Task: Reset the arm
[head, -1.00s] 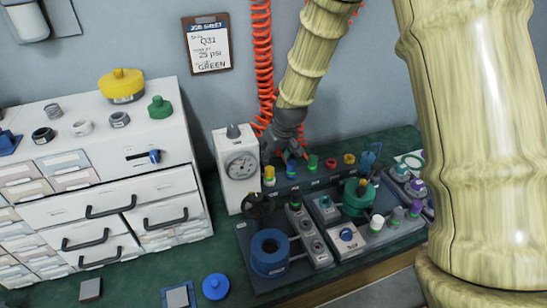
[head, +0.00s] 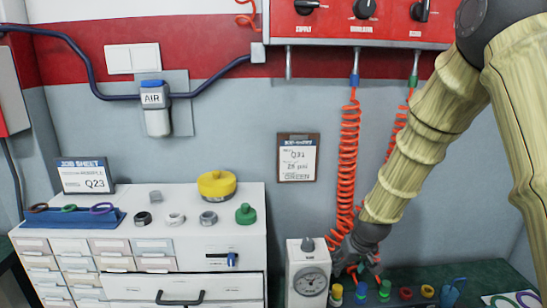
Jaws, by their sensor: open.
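My arm comes down from the upper right in the head view. My gripper (head: 366,270) hangs at its end, pointing down, just right of the white gauge box (head: 308,276). Its fingers are small and partly mixed with the orange hose behind them, but they look apart with nothing between them.
A white drawer cabinet (head: 235,262) stands left, with a yellow cap (head: 216,185), a green cap (head: 246,213) and several rings on top. Orange coiled hoses (head: 349,150) hang behind my arm from a red panel (head: 350,22). A job sheet (head: 298,158) is on the wall.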

